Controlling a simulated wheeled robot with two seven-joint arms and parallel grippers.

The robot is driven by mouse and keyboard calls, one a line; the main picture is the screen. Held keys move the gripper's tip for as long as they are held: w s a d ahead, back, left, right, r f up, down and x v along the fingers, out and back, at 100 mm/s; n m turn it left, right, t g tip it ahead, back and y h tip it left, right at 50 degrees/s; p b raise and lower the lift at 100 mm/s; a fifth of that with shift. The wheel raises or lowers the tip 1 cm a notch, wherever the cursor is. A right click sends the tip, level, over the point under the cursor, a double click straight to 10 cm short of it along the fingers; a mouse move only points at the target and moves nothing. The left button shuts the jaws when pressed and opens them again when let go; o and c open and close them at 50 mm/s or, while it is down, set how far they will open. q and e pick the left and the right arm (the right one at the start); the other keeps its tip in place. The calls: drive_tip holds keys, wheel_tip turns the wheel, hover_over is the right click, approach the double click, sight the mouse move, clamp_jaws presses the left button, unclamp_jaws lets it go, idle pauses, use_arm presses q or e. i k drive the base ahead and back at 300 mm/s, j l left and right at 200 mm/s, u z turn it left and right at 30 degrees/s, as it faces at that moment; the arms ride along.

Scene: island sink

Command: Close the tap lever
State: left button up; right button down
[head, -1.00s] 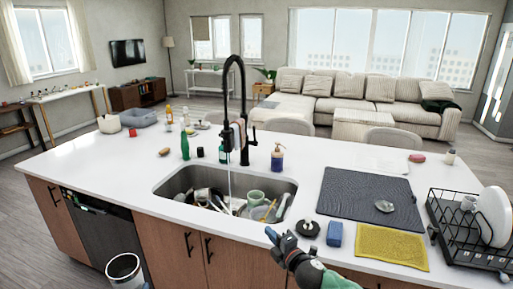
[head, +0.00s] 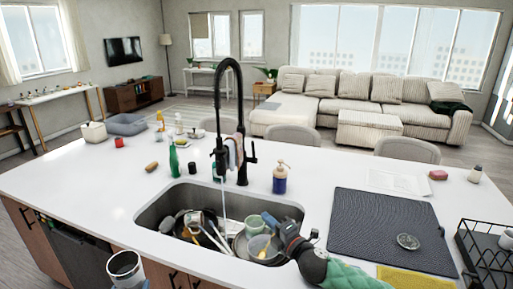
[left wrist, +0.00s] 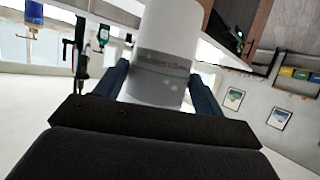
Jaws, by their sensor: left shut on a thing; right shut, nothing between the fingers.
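The black tap (head: 241,130) stands behind the sink, and its small lever (head: 253,152) sticks out on the right side, pointing up. A thin stream of water (head: 222,200) runs from the spout into the sink (head: 150,215). My right gripper (head: 280,226) is shut and empty over the sink's right side, in front of the tap and below the lever, apart from it. My left gripper (left wrist: 160,90) is shut on a whitish cup (left wrist: 165,55) with a grey band. The cup also shows at the lower left of the head view (head: 125,266).
A soap bottle (head: 280,178) stands right of the tap, close behind my right gripper. A green bottle (head: 174,160) stands to its left. Dishes fill the sink. A dark mat (head: 390,235) and a dish rack (head: 487,250) are at the right.

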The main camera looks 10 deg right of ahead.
sight(254, 159)
drive_tip(key=i+l, duration=0.15)
drive_tip(key=i, duration=0.25)
drive_tip(key=i+l, duration=0.2)
drive_tip(key=i, duration=0.2)
drive_tip(key=i+l, duration=0.15)
drive_tip(key=i, duration=0.25)
